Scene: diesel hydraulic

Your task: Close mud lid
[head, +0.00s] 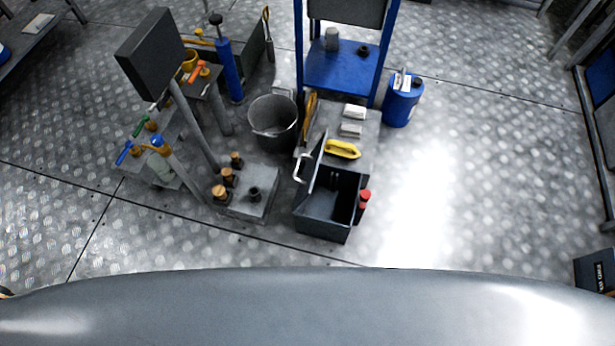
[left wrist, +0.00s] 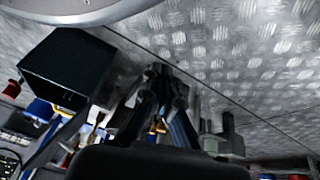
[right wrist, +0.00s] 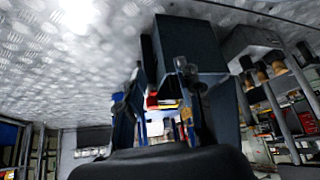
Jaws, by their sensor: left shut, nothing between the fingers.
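The dark mud box (head: 325,220) stands open on the floor in the middle of the head view. Its lid (head: 312,158) is raised on the left side, tilted upright, with a pale handle (head: 299,169) on its outer face. Neither gripper shows in the head view. In the left wrist view my left gripper (left wrist: 164,72) is shut and empty, with a dark box (left wrist: 65,68) beyond it to the left. In the right wrist view my right gripper (right wrist: 158,75) has its fingers apart and looks empty. A dark box (right wrist: 192,45) shows behind its right finger.
A grey block (head: 262,180) with small knobs and a bucket (head: 273,122) stand left of and behind the box. The floor to the right is clear.

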